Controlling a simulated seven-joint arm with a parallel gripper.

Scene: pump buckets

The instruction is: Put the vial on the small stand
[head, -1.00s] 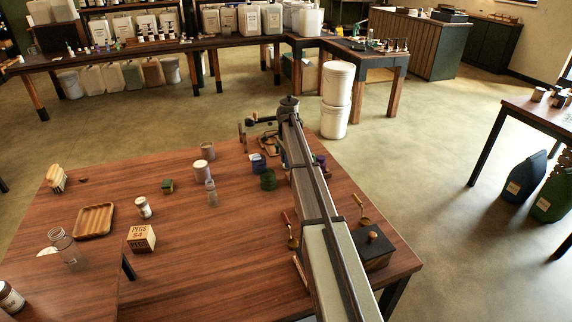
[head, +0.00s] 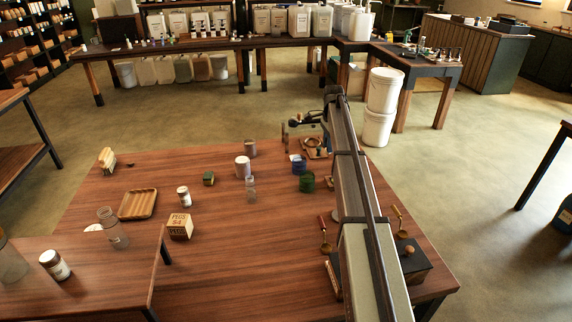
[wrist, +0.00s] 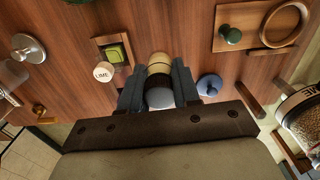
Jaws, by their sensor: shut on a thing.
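My gripper (wrist: 158,88) is shut in the wrist view on a small cylinder that I take to be the vial (wrist: 159,64). It has a cream body, a dark band and a rounded grey near end. The fingers press both its sides above the brown table. Just left of it lies a small wooden piece with a green square block (wrist: 116,52), possibly the small stand; I cannot be sure. A round white top marked "LIME" (wrist: 103,72) is beside that block. In the head view the arm hides the gripper and the held thing.
A blue knobbed lid (wrist: 209,85) is close right of the fingers. A wooden board (wrist: 257,40) with a ring and green knob lies farther right.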

